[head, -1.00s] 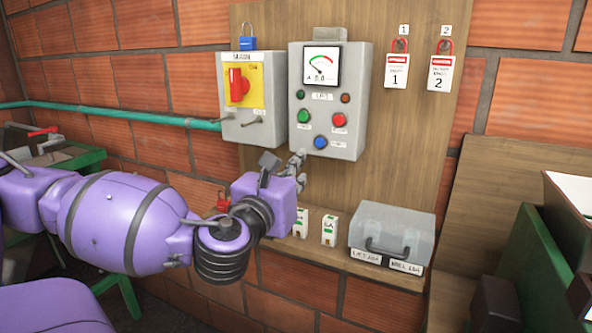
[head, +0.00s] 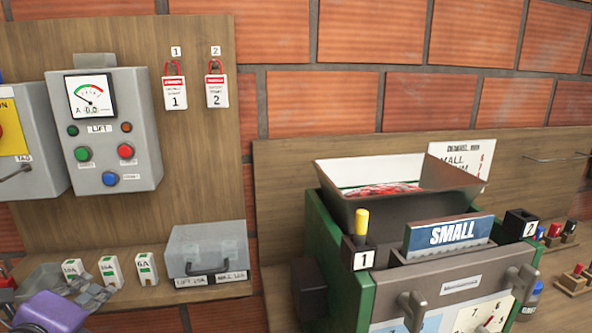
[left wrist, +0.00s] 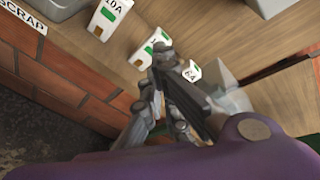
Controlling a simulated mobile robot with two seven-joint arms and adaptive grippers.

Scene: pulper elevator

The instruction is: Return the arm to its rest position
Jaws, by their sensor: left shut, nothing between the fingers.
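My left gripper (head: 92,293) is at the lower left of the head view, its purple wrist cut off by the bottom edge. It is in front of the wooden shelf, near several white and green fuse blocks (head: 109,271). In the left wrist view the grey fingers (left wrist: 165,88) are together with nothing held. They overlap the fuse blocks (left wrist: 110,18) in that picture; whether they touch any is unclear. My right gripper is in neither view.
The grey lift panel (head: 104,130) and two red tagged padlocks (head: 174,90) are above. A green machine with a hopper (head: 395,190) stands right. A SCRAP bin (left wrist: 22,17) shows in the wrist view.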

